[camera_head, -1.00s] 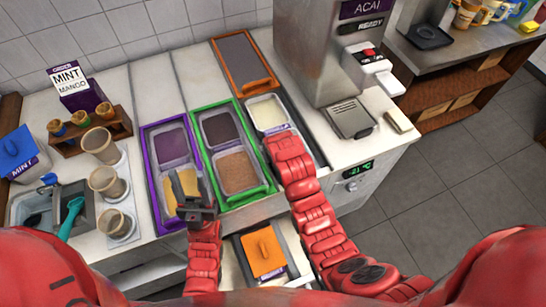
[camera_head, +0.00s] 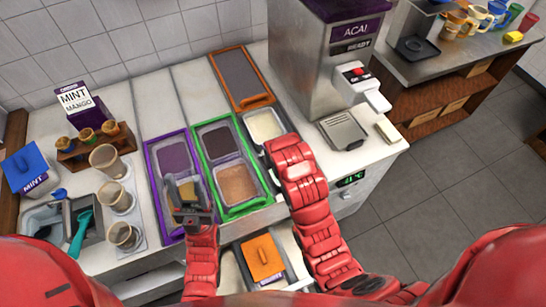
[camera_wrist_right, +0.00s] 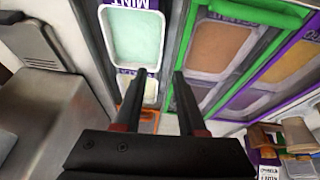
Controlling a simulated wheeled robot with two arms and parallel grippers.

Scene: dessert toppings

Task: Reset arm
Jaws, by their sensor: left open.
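My left gripper (camera_head: 190,213) is open in the head view, above the near end of the purple-framed tray (camera_head: 151,177). No object shows between its fingers. My right arm reaches over the counter, and its own wrist and forearm hide its gripper in the head view. In the right wrist view the right gripper (camera_wrist_right: 158,85) has its two dark fingers spread apart with nothing between them. A tub of pale mint-green topping (camera_wrist_right: 138,38) lies beyond the fingers.
A green-framed tray (camera_head: 206,178) holds dark and tan tubs. A white tub (camera_head: 264,125) is beside my right arm. Cups (camera_head: 116,195) stand left near the sink. The acai machine (camera_head: 315,75) rises at the back right. An orange-lidded tub (camera_head: 263,257) sits low in front.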

